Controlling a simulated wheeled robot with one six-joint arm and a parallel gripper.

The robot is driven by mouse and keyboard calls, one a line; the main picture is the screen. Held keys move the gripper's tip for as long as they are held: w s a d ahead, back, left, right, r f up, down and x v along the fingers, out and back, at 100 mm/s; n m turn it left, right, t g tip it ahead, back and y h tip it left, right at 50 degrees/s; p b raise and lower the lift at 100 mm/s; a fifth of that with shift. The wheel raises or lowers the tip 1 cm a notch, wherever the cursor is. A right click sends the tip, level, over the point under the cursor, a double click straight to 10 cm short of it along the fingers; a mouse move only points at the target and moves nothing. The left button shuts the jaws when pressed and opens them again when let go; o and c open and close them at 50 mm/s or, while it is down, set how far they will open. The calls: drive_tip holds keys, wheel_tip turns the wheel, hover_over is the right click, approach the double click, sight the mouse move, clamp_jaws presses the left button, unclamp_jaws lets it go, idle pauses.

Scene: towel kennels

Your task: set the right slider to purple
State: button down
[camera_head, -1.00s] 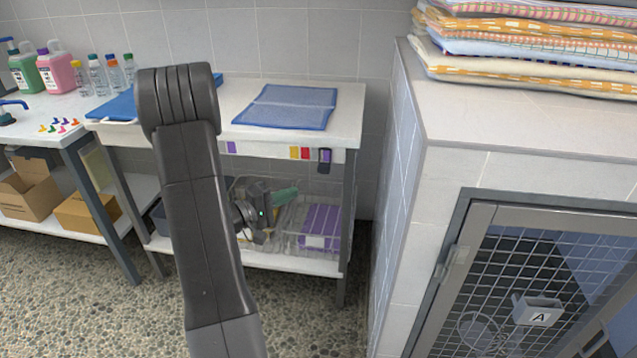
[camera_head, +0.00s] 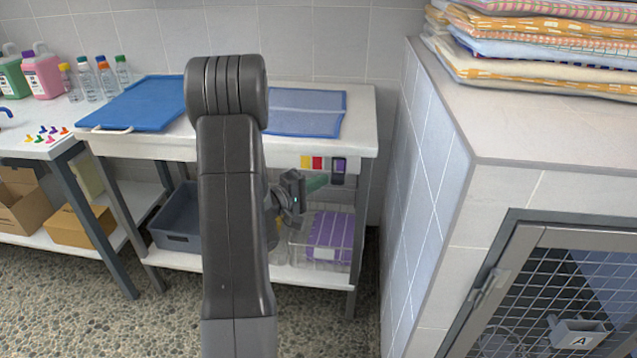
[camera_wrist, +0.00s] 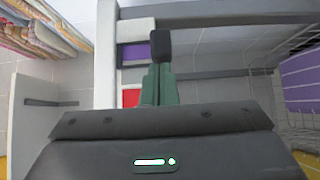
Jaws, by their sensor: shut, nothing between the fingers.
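The right slider (camera_head: 338,178) is a dark piece on the front edge of the white table. Its dark frame surrounds a purple patch (camera_head: 339,165). A red patch (camera_head: 317,163) and a yellow patch (camera_head: 306,162) lie to its left. My gripper (camera_head: 321,181), with green fingers, is just left of and below the slider. In the wrist view the shut fingers (camera_wrist: 159,72) point at the slider's black knob (camera_wrist: 160,45), close to it; I cannot tell whether they touch. The purple patch (camera_wrist: 133,52) and red patch (camera_wrist: 131,97) show beside them.
My arm hides the middle of the table (camera_head: 362,112). A wire basket with purple cloths (camera_head: 328,236) stands on the lower shelf. The tiled kennel wall (camera_head: 428,190) rises close on the right.

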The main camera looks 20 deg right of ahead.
drive_tip(key=s+d+b, duration=0.1)
drive_tip(key=b, duration=0.1)
drive_tip(key=shift+s+d+b, duration=0.1)
drive_tip(key=shift+d+b, duration=0.2)
idle(0.3)
drive_tip(key=w+v, duration=0.3)
drive_tip(key=v, duration=1)
drive_tip(key=shift+a+t+b, duration=0.3)
drive_tip(key=shift+a, duration=0.3)
